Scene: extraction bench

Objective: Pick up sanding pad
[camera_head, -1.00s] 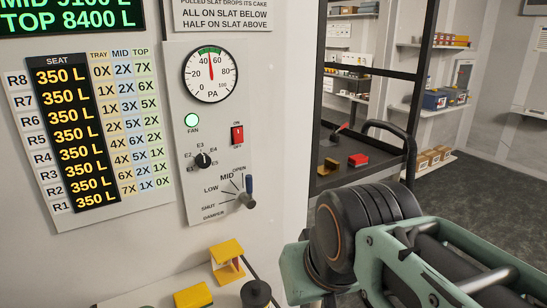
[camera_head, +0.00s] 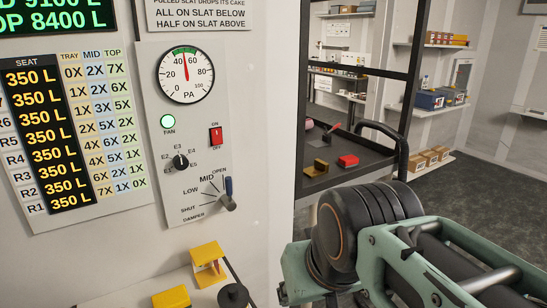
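No thing in view is clearly a sanding pad. Small candidates are a yellow block (camera_head: 171,297) at the bottom edge on the pale bench, a red block (camera_head: 348,161) and a brownish-yellow block (camera_head: 317,168), both on a dark cart shelf. My green and black arm fills the lower right and comes in front of the cart. Its fingertips do not show, so I cannot see whether it holds anything.
A yellow stand (camera_head: 207,264) and a dark round knob-like piece (camera_head: 233,297) are on the bench. The control panel (camera_head: 194,130) is on the wall. The dark cart (camera_head: 370,166) has a raised handle. Grey floor (camera_head: 460,155) is open at right.

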